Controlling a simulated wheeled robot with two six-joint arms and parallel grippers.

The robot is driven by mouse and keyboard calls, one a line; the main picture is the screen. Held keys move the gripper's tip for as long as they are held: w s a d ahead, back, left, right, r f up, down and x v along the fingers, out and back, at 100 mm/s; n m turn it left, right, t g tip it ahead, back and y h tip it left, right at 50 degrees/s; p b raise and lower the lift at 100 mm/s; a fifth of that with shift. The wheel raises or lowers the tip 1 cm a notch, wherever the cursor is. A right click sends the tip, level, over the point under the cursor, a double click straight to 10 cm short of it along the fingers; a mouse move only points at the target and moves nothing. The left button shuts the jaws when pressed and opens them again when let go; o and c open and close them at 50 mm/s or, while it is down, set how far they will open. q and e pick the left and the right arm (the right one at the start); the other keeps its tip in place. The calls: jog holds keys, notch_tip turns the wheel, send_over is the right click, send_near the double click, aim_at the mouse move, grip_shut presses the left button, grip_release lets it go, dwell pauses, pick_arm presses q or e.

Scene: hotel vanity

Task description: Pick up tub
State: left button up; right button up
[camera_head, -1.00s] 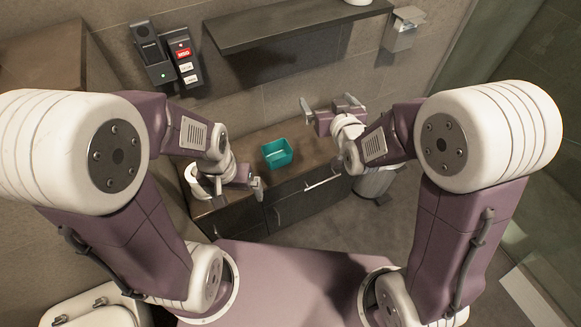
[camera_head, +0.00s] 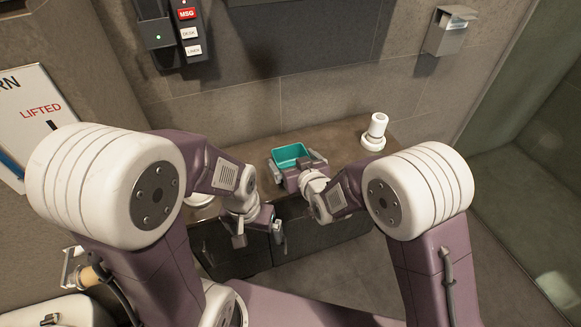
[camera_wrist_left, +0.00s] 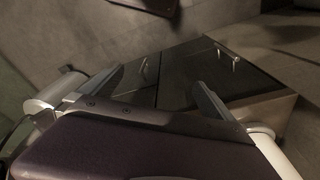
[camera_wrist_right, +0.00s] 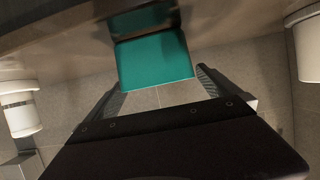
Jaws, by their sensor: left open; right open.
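The teal tub (camera_head: 291,153) is a small open box upright on the dark brown counter (camera_head: 335,143). My right gripper (camera_head: 297,165) is open just in front of it, its fingers spread toward the tub's two sides and partly covering its front. In the right wrist view the tub (camera_wrist_right: 155,62) lies ahead between the open fingertips; I cannot tell whether they touch it. My left gripper (camera_head: 259,234) is open and empty, low in front of the cabinet. The left wrist view shows its spread fingers before dark cabinet doors (camera_wrist_left: 180,75).
A white stepped cylinder (camera_head: 375,132) stands on the counter to the right. A white round object (camera_head: 198,199) at the counter's left is partly hidden by my left arm. Wall holders (camera_head: 172,35) and a metal dispenser (camera_head: 450,30) hang above. Counter between tub and cylinder is clear.

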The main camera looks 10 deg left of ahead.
aim_at(286, 152)
jog(key=shift+w+a+f, duration=0.15)
jog(key=shift+w, duration=0.15)
jog(key=b+x, duration=0.2)
jog(key=x, duration=0.3)
jog(key=shift+w, duration=0.15)
jog(key=c, duration=1.1)
